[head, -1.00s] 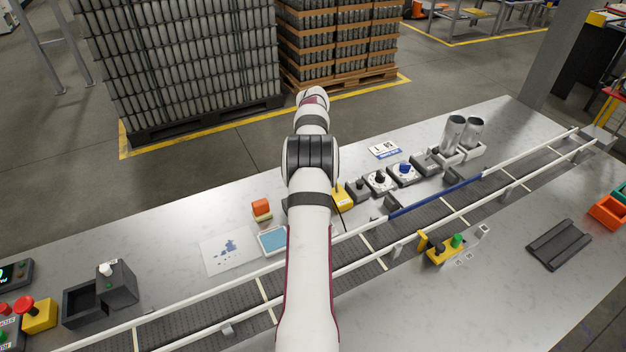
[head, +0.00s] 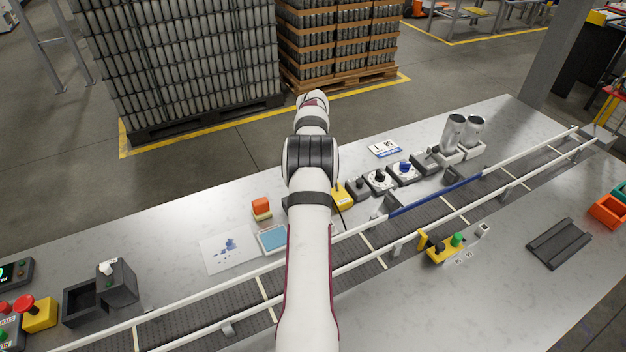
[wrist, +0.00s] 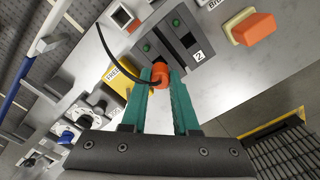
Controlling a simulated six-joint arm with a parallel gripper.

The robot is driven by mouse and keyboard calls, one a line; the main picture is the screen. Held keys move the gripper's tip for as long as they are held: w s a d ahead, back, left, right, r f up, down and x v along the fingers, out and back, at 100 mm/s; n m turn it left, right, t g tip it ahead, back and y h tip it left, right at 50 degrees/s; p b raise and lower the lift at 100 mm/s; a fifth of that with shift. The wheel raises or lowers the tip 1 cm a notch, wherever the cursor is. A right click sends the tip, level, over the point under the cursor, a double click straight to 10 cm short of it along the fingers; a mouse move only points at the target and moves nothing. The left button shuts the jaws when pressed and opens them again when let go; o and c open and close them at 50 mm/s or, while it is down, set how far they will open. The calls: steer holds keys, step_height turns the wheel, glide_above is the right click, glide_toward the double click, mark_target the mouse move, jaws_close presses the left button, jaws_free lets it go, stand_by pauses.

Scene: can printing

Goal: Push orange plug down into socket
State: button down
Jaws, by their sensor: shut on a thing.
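In the wrist view, my gripper (wrist: 160,84) has its two teal fingers shut on the orange plug (wrist: 160,72). A black cable runs from the plug up and to the left. The plug's far end meets a dark grey unit (wrist: 165,45) with green lamps and a white label "2". The socket under the plug is hidden, so I cannot tell how deep the plug sits. In the head view, my own arm hides the gripper, plug and socket.
A yellow box (wrist: 117,74) stands left of the plug. An orange block (wrist: 253,29) on a pale base lies to the right; it also shows in the head view (head: 261,206). Knob units (head: 380,178) line the conveyor (head: 420,215). A white sheet (head: 226,250) lies left.

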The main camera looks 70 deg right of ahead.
steer(key=shift+f, duration=1.25)
steer(key=c, duration=0.6)
jaws_free()
step_height(320, 180, up, 16)
steer(key=shift+f, duration=0.1)
